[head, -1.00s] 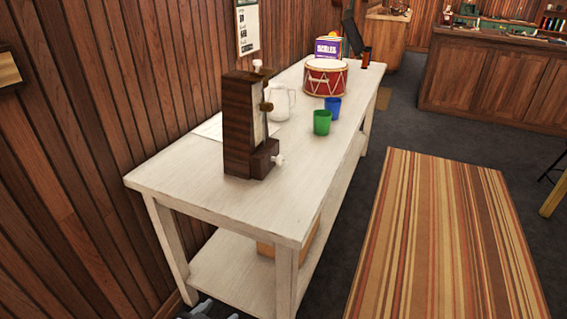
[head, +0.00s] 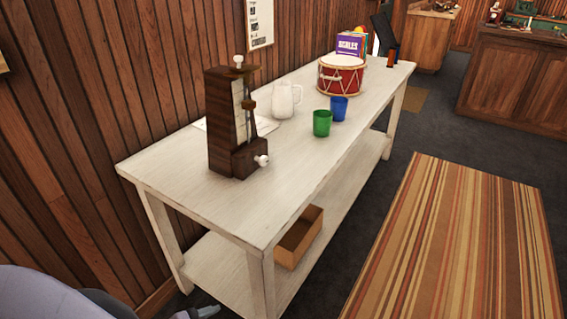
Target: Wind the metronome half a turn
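The dark wooden metronome (head: 222,122) stands upright near the front end of the white table (head: 165,168). Its pale face with a scale and pendulum is turned to the right. A white knob (head: 262,160) sticks out low on its right side, and another white piece sits on its top. A grey part of my left side shows at the lower left. A small piece of what looks like my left gripper (head: 207,312) shows at the bottom edge, below the tabletop and away from the metronome; its fingers cannot be made out. My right gripper is not in view.
Behind the metronome are a sheet of paper, a white pitcher (head: 286,99), a green cup (head: 322,123), a blue cup (head: 339,108) and a red drum (head: 341,75). A cardboard box (head: 298,238) sits on the lower shelf. A striped rug (head: 455,235) lies right of the table.

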